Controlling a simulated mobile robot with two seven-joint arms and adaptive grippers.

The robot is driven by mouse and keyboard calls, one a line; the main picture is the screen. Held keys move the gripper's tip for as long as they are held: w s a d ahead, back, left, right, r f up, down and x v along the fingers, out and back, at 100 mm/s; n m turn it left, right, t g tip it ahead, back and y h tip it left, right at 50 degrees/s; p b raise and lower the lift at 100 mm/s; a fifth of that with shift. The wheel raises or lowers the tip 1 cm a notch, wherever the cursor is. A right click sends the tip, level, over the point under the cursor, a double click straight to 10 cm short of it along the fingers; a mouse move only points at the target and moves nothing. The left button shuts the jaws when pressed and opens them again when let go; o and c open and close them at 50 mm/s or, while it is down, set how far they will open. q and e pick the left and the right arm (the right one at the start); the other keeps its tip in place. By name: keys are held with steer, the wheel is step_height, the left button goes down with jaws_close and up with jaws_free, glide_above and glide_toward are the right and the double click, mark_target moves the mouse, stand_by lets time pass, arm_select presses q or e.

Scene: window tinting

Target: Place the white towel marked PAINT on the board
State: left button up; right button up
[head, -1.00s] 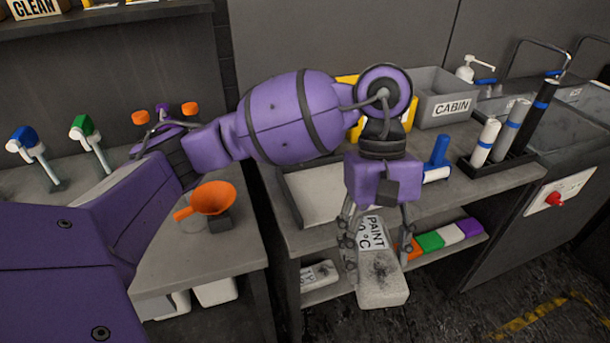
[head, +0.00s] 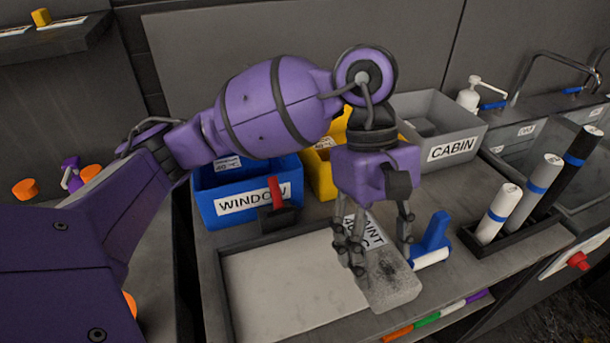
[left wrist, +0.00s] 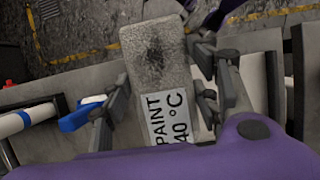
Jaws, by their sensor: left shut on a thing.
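The white towel marked PAINT (head: 390,283) is a pale folded block with a dark smudge and a "PAINT 40 °C" label. My left gripper (head: 381,254) is shut on it. In the left wrist view the towel (left wrist: 158,68) sits between the fingers, its label end nearest the palm. The board (head: 275,290) is a pale flat panel with a dark rim on the worktop. In the head view the towel overlaps the board's right edge; I cannot tell whether it touches. The gripper hides the board's far right corner.
A blue WINDOW bin (head: 225,207) and a yellow bin (head: 318,170) stand behind the board. The grey CABIN bin (head: 445,125) is at the back right. A blue roller tool (head: 432,240) lies right of the towel, near a rack of tubes (head: 502,212). Most of the board is clear.

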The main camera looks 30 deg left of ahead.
arm_select(q)
steer(key=a+f, duration=0.2)
steer(key=a, duration=0.2)
steer(key=a+f+p, duration=0.1)
steer(key=a+f, duration=0.2)
steer(key=a, duration=0.1)
steer(key=a+f+p, duration=0.1)
steer(key=a+f, duration=0.2)
steer(key=a, duration=0.1)
steer(key=shift+s+a, duration=0.15)
steer(key=shift+a, duration=0.05)
steer(key=shift+a+f, duration=0.55)
steer(key=shift+f, duration=0.2)
step_height(320, 180, down, 3)
steer(key=shift+a+f+p, duration=0.1)
steer(key=shift+a+p, duration=0.05)
steer(key=shift+p, duration=0.2)
steer(key=shift+f, duration=0.1)
